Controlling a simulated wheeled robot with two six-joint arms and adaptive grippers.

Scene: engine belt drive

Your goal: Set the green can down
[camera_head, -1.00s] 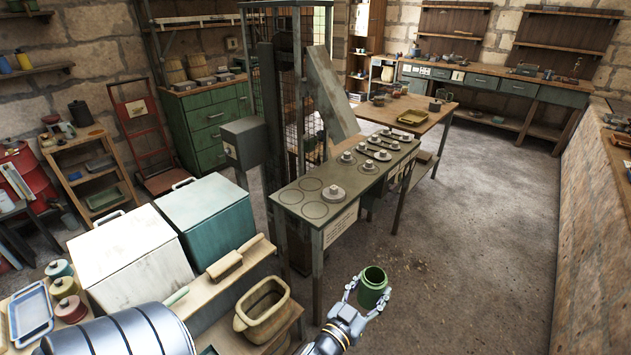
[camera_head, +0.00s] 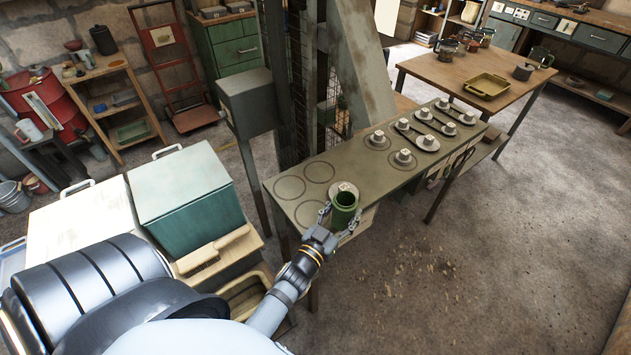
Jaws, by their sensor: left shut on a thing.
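A green can (camera_head: 344,209) with a dark open top is held upright in my left gripper (camera_head: 339,220). The gripper's fingers are shut around its sides. In the picture the can overlaps the near edge of the long green bench (camera_head: 333,169). I cannot tell whether its bottom touches anything. Part of a pale weight shows just behind the can. My right gripper is not in view.
The bench has empty marked circles (camera_head: 319,171) at its left end and several weights (camera_head: 403,157) farther right. A metal post and grey box (camera_head: 246,100) stand behind it. A teal box (camera_head: 183,196) is at left. A wooden table (camera_head: 475,70) holds a tray (camera_head: 487,86).

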